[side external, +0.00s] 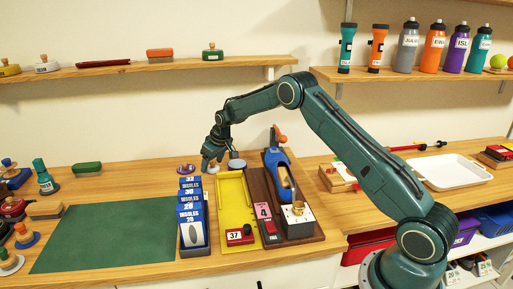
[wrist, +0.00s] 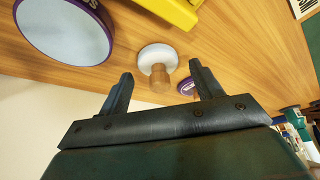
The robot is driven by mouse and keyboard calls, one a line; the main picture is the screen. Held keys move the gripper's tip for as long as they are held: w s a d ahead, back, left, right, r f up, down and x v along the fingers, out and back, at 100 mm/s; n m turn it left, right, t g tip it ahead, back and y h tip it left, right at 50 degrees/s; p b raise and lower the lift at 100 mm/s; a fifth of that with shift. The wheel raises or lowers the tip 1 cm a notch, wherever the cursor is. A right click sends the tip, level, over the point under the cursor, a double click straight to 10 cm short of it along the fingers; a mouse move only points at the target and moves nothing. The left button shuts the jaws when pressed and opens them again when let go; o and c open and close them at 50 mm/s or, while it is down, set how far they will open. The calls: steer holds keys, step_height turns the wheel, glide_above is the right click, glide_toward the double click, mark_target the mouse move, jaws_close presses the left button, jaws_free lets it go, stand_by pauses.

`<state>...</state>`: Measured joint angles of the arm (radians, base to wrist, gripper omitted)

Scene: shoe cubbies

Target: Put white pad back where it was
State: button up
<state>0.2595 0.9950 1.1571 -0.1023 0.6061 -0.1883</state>
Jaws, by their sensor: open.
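A round white pad (wrist: 154,52) with a wooden knob (wrist: 159,77) lies on the wooden counter in the wrist view. The knob shows ahead of my gripper (wrist: 158,80), roughly between its two spread fingertips, with the fingers apart and nothing held. In the side view my gripper (side external: 210,167) hangs low over the counter behind the blue insole boxes, and it largely hides the pad there. A similar white piece with a wooden knob (side external: 44,66) stands on the upper left wall shelf.
A purple-rimmed round tin (wrist: 65,30) is close on the left in the wrist view. A small purple item (wrist: 187,87) lies right of the pad. In the side view, the yellow tray (side external: 232,190) and insole boxes (side external: 192,215) stand in front. The green mat (side external: 110,235) is bare.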

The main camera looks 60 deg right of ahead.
steer(key=v, duration=1.1)
steer(key=shift+s+r, duration=0.2)
steer(key=shift+r, duration=0.1)
steer(key=s+a+r, duration=0.5)
steer(key=s+r, duration=0.3)
steer(key=s, duration=0.2)
steer(key=s+a+r, duration=0.5)
steer(key=s+r, duration=0.3)
steer(key=s, duration=0.2)
steer(key=s+a+f, duration=0.1)
steer(key=s+a, duration=0.1)
steer(key=s, duration=0.9)
steer(key=s+a+f+t, duration=0.1)
steer(key=s+a, duration=0.2)
steer(key=s, duration=0.9)
steer(key=shift+s+f, duration=0.3)
